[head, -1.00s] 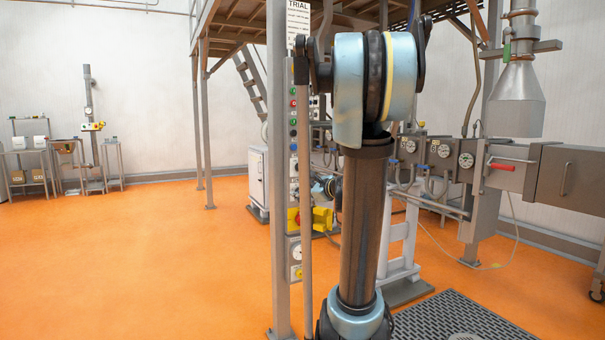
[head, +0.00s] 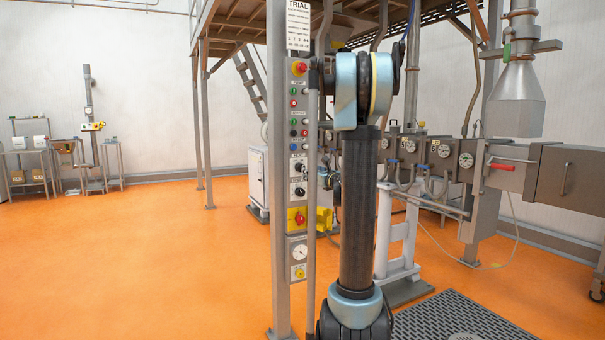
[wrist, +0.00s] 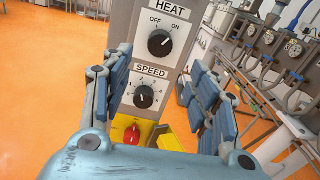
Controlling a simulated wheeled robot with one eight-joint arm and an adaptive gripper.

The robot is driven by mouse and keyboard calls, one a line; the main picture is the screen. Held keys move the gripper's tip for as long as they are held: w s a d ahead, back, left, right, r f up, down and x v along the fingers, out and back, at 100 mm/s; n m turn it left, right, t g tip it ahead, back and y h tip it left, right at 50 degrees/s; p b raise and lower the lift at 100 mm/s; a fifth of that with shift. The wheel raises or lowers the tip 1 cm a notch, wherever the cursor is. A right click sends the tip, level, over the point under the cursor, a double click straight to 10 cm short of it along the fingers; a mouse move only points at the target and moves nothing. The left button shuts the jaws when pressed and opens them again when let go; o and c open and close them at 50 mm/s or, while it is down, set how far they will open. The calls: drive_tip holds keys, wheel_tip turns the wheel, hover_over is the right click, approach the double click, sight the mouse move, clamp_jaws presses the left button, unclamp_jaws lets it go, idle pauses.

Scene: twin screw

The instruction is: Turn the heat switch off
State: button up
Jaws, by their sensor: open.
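The heat switch (wrist: 160,43) is a round black knob on a grey panel, under a HEAT label with OFF and ON marks. Its pointer appears to lean up and right, toward ON. In the head view the heat switch (head: 299,169) is on the tall control post. My gripper (wrist: 162,66) is open, with its blue padded fingers spread to the left and right of the panel in the wrist view. Nothing is between the fingers in their grip, and the knob is ahead of them. In the head view my arm largely hides the gripper.
A black SPEED knob (wrist: 144,96) is below the heat switch. Lower still is a red rotary switch (wrist: 131,134) on a yellow plate. Grey machinery with gauges (head: 466,160) stands to the right. The orange floor (head: 150,260) to the left is open.

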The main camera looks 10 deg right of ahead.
sight(300, 168)
drive_tip(key=x, duration=1)
drive_tip(key=shift+w, duration=0.2)
drive_tip(key=c, duration=1.1)
